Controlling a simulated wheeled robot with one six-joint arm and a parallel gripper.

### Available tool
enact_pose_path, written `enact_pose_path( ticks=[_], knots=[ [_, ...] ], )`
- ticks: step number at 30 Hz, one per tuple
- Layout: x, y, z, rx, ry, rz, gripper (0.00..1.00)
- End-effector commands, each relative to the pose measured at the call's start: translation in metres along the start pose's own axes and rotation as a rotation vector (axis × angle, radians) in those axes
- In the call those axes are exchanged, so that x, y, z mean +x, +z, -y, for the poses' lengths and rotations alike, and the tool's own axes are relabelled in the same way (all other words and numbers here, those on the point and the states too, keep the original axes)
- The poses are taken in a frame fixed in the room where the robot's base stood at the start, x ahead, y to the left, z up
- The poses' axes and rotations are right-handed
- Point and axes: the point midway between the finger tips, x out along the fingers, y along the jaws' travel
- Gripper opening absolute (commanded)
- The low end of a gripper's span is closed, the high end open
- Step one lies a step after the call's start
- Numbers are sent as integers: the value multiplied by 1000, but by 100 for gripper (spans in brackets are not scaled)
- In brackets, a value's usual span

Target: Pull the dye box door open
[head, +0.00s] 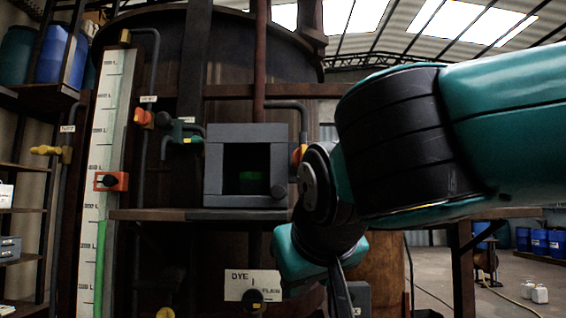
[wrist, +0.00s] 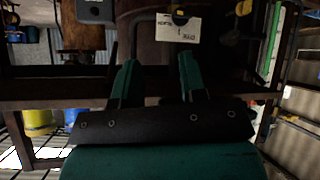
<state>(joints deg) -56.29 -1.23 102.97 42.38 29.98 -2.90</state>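The dye box (head: 214,165) is a grey box on a shelf in the middle of the head view. Its front is a grey frame around a dark square opening or window, and something green shows inside. The door looks shut, but I cannot tell for certain. My gripper (wrist: 158,70) shows two green fingers, apart and with nothing between them, in the wrist view. In the head view my wrist is to the right of and below the box, apart from it. The dye box does not show in the wrist view.
A shelf edge (head: 160,215) runs under the box. Left stand a level gauge (head: 100,180) with an orange clamp (head: 111,181) and a small valve (head: 183,132). A white DYE sign (head: 252,285) hangs below. An orange fitting (head: 299,154) is close right of the box.

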Motion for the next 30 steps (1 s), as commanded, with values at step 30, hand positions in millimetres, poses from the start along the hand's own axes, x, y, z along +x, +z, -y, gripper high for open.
enact_pose_path(
  ticks=[30],
  knots=[
    [-84, -133, 7, 316, 192, -256, 39]
  ],
)
